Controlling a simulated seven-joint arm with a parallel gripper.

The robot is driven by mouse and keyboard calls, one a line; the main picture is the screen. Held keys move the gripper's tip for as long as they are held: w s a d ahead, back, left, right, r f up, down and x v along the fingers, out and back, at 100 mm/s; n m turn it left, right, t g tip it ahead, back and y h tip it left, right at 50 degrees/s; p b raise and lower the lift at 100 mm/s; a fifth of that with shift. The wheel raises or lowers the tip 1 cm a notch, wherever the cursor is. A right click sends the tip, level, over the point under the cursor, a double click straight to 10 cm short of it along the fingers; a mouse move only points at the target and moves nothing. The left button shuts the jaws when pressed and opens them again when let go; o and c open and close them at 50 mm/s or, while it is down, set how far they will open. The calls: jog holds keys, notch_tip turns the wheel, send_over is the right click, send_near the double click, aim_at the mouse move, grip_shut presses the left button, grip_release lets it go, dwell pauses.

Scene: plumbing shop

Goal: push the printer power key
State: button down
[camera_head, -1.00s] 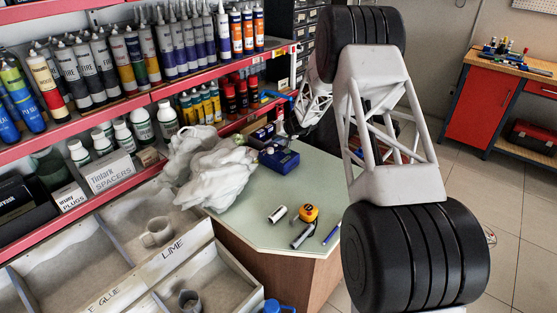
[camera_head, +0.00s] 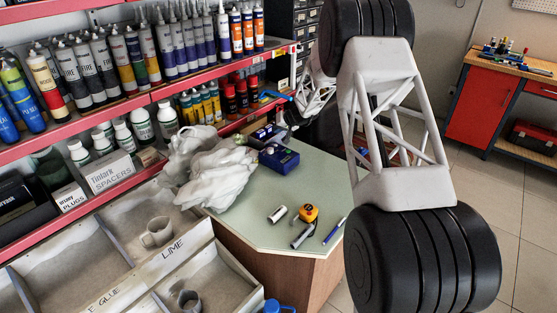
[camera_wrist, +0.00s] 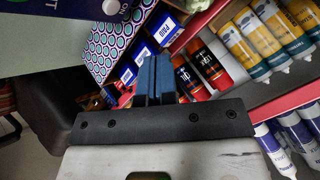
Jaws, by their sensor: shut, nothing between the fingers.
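The printer looks to be the blue box (camera_head: 280,158) on the green counter, beside the white crumpled bag. In the wrist view, part of a dark blue casing (camera_wrist: 60,7) shows at the top left edge. A round pale key (camera_wrist: 111,7) with "ON" lettering on it is cut off by the top edge. My gripper (camera_wrist: 153,62) has its blue fingers together, with nothing between them. The fingertips are apart from the key, below and right of it in the wrist view. In the head view I cannot make out the fingertips.
Blue-and-white boxes (camera_wrist: 168,27) and orange-capped tubes (camera_wrist: 209,66) stand close to my fingers. The white bag (camera_head: 212,172) lies left of the printer. A tape measure (camera_head: 309,213) and small tools lie on the counter (camera_head: 250,228), whose front is partly clear.

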jog(key=shift+r, duration=0.85)
jog(key=s+d+r+g+h, duration=0.1)
jog(key=s+r, duration=1.1)
jog(key=s, duration=0.4)
jog(key=s+d+r+g+h, duration=0.1)
jog(key=s+r, duration=1)
jog(key=s, duration=0.5)
jog(key=s+d+h, duration=0.2)
jog(key=s+d, duration=0.1)
jog(key=s, duration=1.7)
jog(key=s+d+m+g+h, duration=0.1)
jog(key=s+d+h, duration=0.2)
jog(key=s, duration=1.8)
jog(key=shift+s+d+r, duration=0.15)
jog(key=shift+d+r, duration=0.1)
jog(key=shift+d, duration=0.05)
